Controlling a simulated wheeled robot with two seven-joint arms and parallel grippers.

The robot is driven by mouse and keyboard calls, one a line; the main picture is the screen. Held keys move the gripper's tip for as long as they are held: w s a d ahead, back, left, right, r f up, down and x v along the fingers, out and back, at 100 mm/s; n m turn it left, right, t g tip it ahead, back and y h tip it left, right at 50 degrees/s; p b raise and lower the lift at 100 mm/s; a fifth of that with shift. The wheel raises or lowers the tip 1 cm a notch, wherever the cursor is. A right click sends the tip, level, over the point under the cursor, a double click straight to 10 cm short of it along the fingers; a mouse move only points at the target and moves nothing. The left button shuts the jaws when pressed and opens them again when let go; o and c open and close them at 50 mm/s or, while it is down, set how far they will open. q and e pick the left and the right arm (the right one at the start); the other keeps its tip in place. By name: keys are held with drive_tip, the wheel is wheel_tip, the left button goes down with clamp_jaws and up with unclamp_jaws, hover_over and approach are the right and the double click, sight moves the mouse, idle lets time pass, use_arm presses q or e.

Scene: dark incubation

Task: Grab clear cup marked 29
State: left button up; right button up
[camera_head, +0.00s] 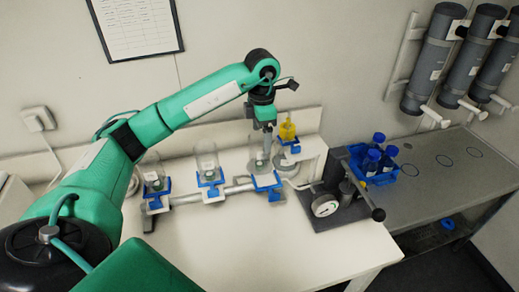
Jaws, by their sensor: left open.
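Three clear cups stand in blue holders along a grey rail on the white bench. They are the left cup (152,173), the middle cup (208,163) and the right cup (257,158). Each has something dark or greenish low inside. Their markings are too small to read, so I cannot tell which is 29. My left gripper (266,128) is open and points down at the right cup, close to its top. It covers part of that cup's upper right side, and I cannot tell whether they touch. My right gripper is not in view.
A yellow container (287,128) stands in a blue holder just right of my gripper. A device with a round gauge (325,206) and a lever stands on the bench. A blue tray (382,179) holds blue-capped bottles. The front bench surface (260,250) is clear.

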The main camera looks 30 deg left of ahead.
sight(260, 152)
use_arm(q)
drive_tip(key=f+p, duration=0.2)
drive_tip(key=f, duration=0.1)
drive_tip(key=f+p, duration=0.1)
drive_tip(key=shift+a+f, duration=0.15)
drive_tip(key=shift+a, duration=0.25)
drive_tip(key=shift+f, duration=0.5)
drive_tip(key=c, duration=1.1)
drive_tip(key=shift+r, duration=0.1)
